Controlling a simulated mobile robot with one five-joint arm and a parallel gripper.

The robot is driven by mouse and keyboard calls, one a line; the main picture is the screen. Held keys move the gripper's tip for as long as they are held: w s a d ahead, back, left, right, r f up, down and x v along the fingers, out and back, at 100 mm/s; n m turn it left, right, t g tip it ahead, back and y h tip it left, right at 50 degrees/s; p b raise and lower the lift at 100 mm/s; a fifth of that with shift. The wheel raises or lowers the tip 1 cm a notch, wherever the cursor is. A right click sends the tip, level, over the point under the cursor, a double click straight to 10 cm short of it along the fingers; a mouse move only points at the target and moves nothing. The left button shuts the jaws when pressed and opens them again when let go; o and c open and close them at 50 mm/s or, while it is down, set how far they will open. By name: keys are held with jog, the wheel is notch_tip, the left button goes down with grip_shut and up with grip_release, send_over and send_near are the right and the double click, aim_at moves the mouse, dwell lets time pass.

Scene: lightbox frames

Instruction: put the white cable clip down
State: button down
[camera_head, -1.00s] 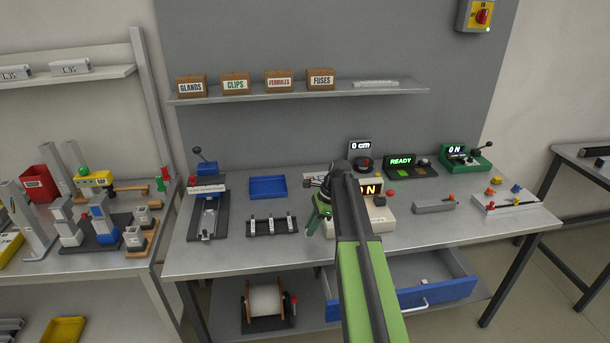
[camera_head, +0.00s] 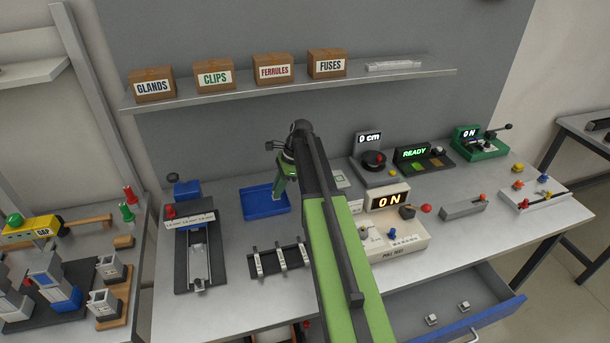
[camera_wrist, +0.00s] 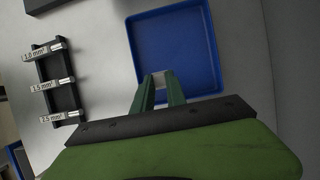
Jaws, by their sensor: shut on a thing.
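My gripper (camera_head: 279,190) is over the right part of the blue tray (camera_head: 256,207) at the back of the bench. In the wrist view, my green fingers (camera_wrist: 160,84) point into the near part of the same tray (camera_wrist: 195,50). They are shut on a small pale piece, the white cable clip (camera_wrist: 159,79), of which only a little shows between the tips. In the head view the clip is hidden. The visible tray floor is bare. I cannot tell whether the clip touches it.
A black rack (camera_head: 278,259) with several labelled pieces stands in front of the tray. A black and blue fixture (camera_head: 198,245) is to the left, and a pull test box (camera_head: 392,236) showing ON is to the right. The blue drawer (camera_head: 480,320) is open.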

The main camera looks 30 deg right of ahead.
jog(key=shift+w, duration=0.4)
jog(key=d, duration=0.5)
jog(key=w+d, duration=0.1)
jog(key=d, duration=0.5)
jog(key=w+d, duration=0.1)
jog(key=d, duration=0.5)
jog(key=shift+w, duration=0.1)
jog(key=shift+w+d, duration=0.15)
jog(key=shift+d, duration=0.45)
jog(key=f+b, duration=0.3)
jog(key=b, duration=0.1)
jog(key=shift+a+f, duration=0.2)
jog(key=shift+f, duration=0.2)
jog(key=shift+r, duration=0.2)
jog(key=shift+f, duration=0.1)
jog(key=c, duration=1.3)
grip_release()
jog(key=shift+c, duration=0.2)
